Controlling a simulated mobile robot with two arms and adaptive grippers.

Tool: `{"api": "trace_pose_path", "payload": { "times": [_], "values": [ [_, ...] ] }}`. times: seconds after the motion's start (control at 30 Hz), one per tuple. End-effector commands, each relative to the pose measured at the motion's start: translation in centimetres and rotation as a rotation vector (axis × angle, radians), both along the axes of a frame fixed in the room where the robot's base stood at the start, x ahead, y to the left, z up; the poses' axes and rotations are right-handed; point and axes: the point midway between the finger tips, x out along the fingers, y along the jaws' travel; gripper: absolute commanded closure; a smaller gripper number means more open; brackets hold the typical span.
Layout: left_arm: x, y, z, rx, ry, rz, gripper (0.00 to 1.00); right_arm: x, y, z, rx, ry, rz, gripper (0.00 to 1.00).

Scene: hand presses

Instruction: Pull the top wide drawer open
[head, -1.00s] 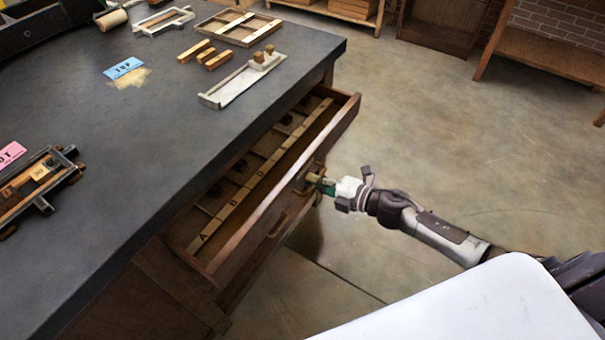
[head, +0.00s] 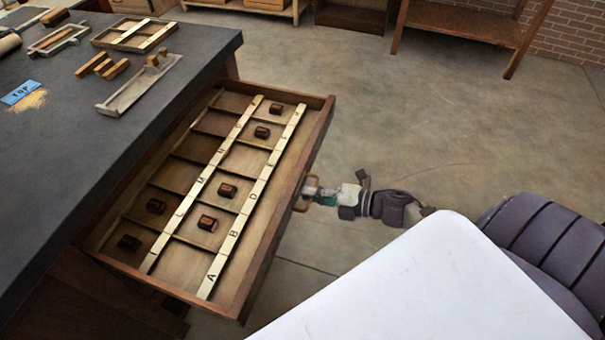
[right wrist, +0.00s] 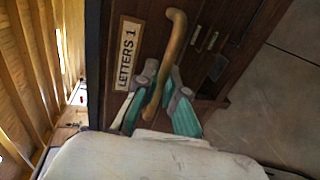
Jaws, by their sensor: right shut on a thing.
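The top wide drawer (head: 262,255) stands well out from under the dark worktop in the head view. Its compartments are divided by pale lettered strips (head: 232,245), and several dark small blocks (head: 208,223) lie in them. My right gripper (head: 318,193) is at the drawer's front, shut on its handle (head: 301,197). In the right wrist view, the green-padded fingers of the gripper (right wrist: 165,100) close around the brass-coloured handle (right wrist: 176,40), beside a label reading "LETTERS 1" (right wrist: 127,55). My left gripper is not in view.
The worktop (head: 60,140) holds a wooden frame (head: 135,33), a pale tray (head: 125,95), small wooden bars (head: 103,66) and a blue card (head: 20,92). A wooden bench (head: 460,24) stands at the back. The floor right of the drawer is clear.

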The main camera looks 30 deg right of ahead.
Motion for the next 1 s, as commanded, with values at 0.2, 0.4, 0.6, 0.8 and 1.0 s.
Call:
{"api": "trace_pose_path", "payload": {
  "times": [0.2, 0.4, 0.6, 0.8, 1.0],
  "values": [
    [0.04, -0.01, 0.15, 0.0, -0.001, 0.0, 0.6, -0.59, -0.47, -0.03, 0.0, 0.001, -0.001, 1.0],
    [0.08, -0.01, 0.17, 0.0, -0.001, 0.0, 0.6, -0.67, -0.54, -0.02, 0.001, 0.001, 0.0, 1.0],
    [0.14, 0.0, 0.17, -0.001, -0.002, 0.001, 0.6, -0.66, -0.53, -0.03, 0.001, 0.001, 0.0, 1.0],
    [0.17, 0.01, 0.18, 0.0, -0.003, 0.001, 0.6, -0.64, -0.51, -0.02, 0.001, 0.001, 0.0, 0.65],
    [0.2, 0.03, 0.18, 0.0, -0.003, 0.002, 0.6, -0.63, -0.51, 0.0, 0.001, 0.001, 0.0, 0.65]
  ]
}}
